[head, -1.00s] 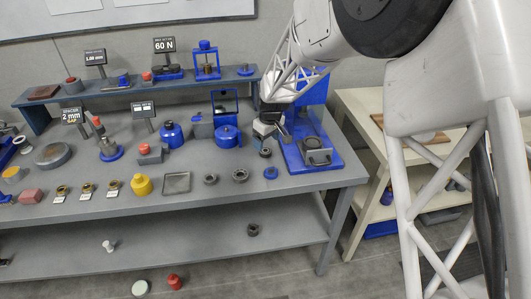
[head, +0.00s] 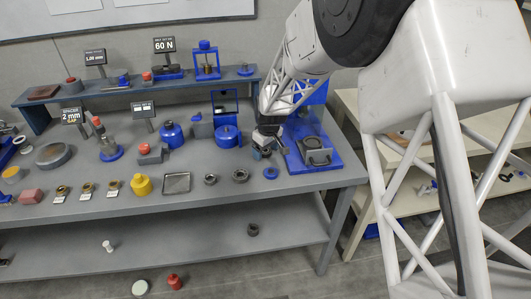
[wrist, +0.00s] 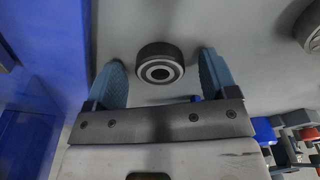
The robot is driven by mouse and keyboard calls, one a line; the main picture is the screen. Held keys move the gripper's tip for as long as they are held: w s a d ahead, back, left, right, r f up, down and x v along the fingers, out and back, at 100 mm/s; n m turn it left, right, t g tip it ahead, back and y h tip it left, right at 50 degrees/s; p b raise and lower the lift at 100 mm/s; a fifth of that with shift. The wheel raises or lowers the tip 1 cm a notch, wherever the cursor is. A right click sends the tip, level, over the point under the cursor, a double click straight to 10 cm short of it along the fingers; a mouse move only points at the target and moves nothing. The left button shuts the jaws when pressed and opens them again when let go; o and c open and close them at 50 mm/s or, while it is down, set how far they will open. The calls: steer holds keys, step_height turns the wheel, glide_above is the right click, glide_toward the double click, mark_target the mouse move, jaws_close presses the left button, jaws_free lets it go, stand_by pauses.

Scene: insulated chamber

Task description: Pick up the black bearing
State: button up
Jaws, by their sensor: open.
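The black bearing (wrist: 160,63) is a short dark ring with a light inner race and a dark centre. In the wrist view it sits on the grey bench between the tips of my gripper's two blue fingers, with a gap on each side. My gripper (head: 262,153) is open and points down at the bench, just left of the blue press stand.
The blue press stand (head: 314,155) stands close on the right. A shallow tray (head: 176,183) lies further left.

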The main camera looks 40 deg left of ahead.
mark_target(265, 151)
steer(key=c, duration=1)
steer(key=shift+c, duration=0.2)
steer(key=shift+r, duration=0.15)
steer(key=shift+r, duration=1.45)
steer(key=shift+s+d+r, duration=0.15)
steer(key=shift+d+r, duration=0.05)
steer(key=s+d, duration=0.3)
steer(key=s+d+r, duration=0.1)
steer(key=s+d, duration=0.6)
steer(key=d, duration=0.1)
steer(key=shift+s+d+r, duration=0.15)
steer(key=shift+s+r, duration=0.05)
steer(key=shift+s, duration=0.05)
